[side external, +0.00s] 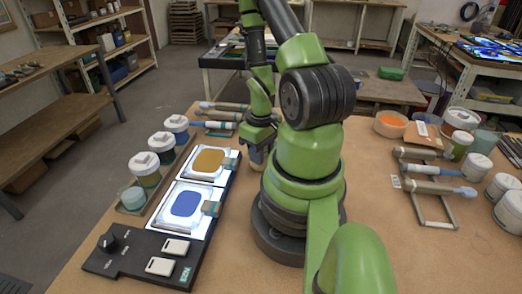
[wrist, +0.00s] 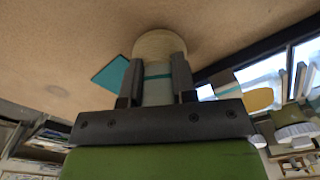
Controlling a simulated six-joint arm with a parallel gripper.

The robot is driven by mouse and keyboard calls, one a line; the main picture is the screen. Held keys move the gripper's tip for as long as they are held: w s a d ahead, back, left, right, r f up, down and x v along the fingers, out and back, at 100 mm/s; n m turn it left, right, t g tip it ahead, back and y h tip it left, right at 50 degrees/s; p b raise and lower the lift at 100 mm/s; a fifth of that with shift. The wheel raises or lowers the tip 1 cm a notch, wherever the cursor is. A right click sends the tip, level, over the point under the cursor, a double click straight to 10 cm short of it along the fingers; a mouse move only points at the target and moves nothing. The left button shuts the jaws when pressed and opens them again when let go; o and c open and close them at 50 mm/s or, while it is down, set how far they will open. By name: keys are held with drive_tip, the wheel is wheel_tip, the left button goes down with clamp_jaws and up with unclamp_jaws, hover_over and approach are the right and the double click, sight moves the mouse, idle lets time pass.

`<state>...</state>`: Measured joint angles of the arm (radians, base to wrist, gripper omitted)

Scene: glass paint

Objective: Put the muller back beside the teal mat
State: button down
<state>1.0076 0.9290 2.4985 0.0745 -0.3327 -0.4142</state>
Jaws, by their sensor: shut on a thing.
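The muller shows in the wrist view (wrist: 157,88) as a pale cylinder with a teal band and a wide round tan end. My gripper (wrist: 157,85) is shut around its narrower part, one finger on each side. The round end points toward the tan tabletop; I cannot tell whether it touches. The teal mat (wrist: 112,75) lies flat on the tabletop, just left of the muller in the wrist view, partly hidden behind a finger. In the side view my gripper (side external: 257,160) is low beside the lit panels; the arm hides the mat there.
A black light box (side external: 135,258) carries two lit panels with an amber patch (side external: 209,160) and a blue patch (side external: 186,204). Small blocks (side external: 211,208) sit at the panels' edges. Lidded jars (side external: 145,168) line its left. A brush rack (side external: 430,195) and more jars stand right.

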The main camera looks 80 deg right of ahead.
drive_tip(key=shift+f, duration=0.3)
idle(0.7)
drive_tip(key=c, duration=0.8)
unclamp_jaws()
drive_tip(key=shift+c, duration=0.2)
drive_tip(key=shift+r, duration=0.1)
wheel_tip(320, 180, up, 10)
drive_tip(key=shift+f, duration=0.15)
drive_tip(key=shift+w, duration=0.1)
